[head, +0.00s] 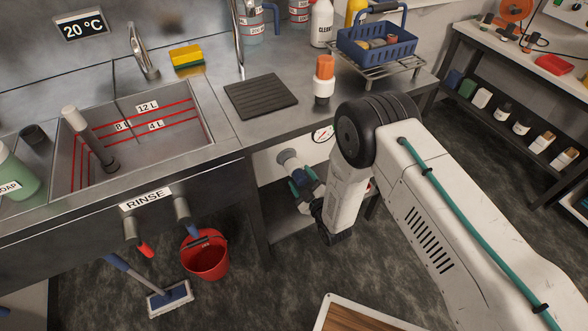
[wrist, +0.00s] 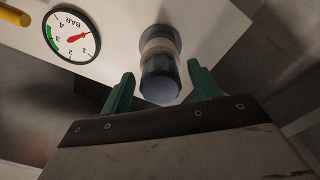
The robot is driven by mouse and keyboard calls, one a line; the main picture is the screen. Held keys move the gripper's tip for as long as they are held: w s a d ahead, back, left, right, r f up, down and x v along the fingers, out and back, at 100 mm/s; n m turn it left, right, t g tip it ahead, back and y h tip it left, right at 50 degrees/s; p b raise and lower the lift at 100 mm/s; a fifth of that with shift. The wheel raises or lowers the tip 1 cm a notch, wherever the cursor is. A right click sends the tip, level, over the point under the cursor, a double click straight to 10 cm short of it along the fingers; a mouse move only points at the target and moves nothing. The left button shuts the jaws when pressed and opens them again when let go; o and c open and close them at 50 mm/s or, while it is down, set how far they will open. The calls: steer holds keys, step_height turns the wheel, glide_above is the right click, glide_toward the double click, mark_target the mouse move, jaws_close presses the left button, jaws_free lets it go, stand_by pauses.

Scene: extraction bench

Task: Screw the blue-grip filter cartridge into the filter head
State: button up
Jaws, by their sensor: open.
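The blue-grip filter cartridge (wrist: 161,88) shows in the wrist view as a pale body with a dark blue grip at its near end. Its far end meets a grey round fitting, the filter head (wrist: 160,38), on a white panel. I cannot tell how tightly they are joined. My gripper (wrist: 160,70) is open, its green fingers to either side of the grip with a gap visible at each side. In the head view my gripper (head: 303,178) is under the bench, partly hiding the grip; a pale cylinder (head: 288,157) shows just beyond it.
A pressure gauge (wrist: 71,36) is on the panel beside the filter head. An orange-topped white cartridge (head: 324,80) stands on the bench, near a blue basket (head: 376,45). A red bucket (head: 204,257) stands on the floor left of my arm. The bench edge is above my gripper.

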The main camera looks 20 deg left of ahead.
steer(key=n, duration=0.4)
steer(key=shift+n, duration=0.4)
steer(key=n, duration=0.4)
steer(key=shift+n, duration=0.4)
steer(key=c, duration=1.1)
steer(key=m, duration=0.3)
steer(key=o, duration=1.1)
steer(key=shift+m, duration=0.4)
steer(key=shift+o, duration=0.2)
